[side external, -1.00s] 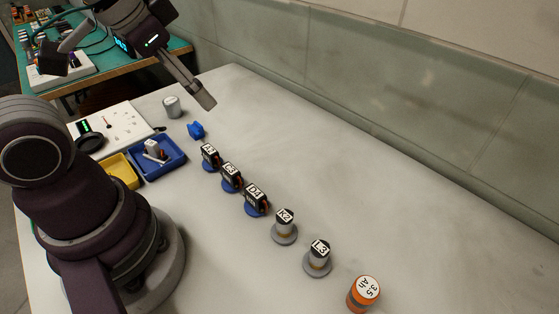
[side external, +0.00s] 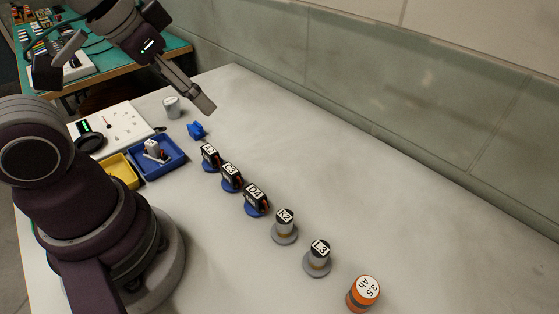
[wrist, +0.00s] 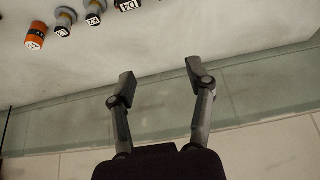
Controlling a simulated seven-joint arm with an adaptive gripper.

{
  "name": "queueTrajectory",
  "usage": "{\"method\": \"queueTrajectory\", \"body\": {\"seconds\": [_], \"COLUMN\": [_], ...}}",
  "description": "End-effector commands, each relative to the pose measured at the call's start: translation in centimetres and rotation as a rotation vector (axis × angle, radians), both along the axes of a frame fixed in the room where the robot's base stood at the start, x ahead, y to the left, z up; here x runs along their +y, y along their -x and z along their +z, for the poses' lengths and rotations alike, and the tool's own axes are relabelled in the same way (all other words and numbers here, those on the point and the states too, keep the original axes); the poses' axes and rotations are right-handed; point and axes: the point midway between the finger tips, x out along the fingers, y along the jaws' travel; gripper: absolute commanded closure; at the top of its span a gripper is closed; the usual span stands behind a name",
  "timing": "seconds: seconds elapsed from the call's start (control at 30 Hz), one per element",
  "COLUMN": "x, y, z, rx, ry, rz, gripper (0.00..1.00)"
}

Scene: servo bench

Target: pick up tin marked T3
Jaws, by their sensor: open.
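No marking T3 can be read in either view. A small grey tin (side external: 171,106) stands upright at the back left of the bench, beside the white panel; its marking is too small to read. My gripper (side external: 205,104) is in the air to the right of this tin, above the bare bench. In the wrist view my gripper (wrist: 158,78) has its two fingers wide apart with nothing between them. The grey tin does not show in the wrist view.
A row runs toward the front: black labelled servos (side external: 231,175) on blue bases, grey-based pieces K2 (side external: 285,226) and L3 (side external: 318,257), and an orange cylinder (side external: 363,294). A blue clip (side external: 197,130), blue tray (side external: 172,166) and yellow tray (side external: 121,172) lie left. The bench's right side is clear.

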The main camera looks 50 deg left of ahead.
Motion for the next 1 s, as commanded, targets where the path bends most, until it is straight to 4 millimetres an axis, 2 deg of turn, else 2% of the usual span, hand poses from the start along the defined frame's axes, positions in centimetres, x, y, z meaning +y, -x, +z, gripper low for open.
{"method": "queueTrajectory", "body": {"seconds": [0.17, 0.33, 0.67, 0.77, 0.83, 0.9, 0.97, 1.0], "x": [0.0, 0.0, 0.4, 2.5, 5.5, 9.5, 13.2, 15.9], "y": [0.0, 0.0, -0.4, -2.5, -4.8, -6.7, -7.9, -8.2], "z": [0.0, 0.0, 0.1, 0.4, 0.3, -0.4, -1.5, -2.5], "rx": [0.0, 0.0, 0.003, 0.021, 0.033, 0.041, 0.046, 0.048], "ry": [0.0, 0.0, 0.004, 0.021, 0.042, 0.061, 0.075, 0.082], "rz": [0.0, 0.0, 0.026, 0.161, 0.318, 0.487, 0.629, 0.722], "gripper": [0.45, 0.23, 0.23, 0.23, 0.23, 0.23, 0.23, 0.23]}}
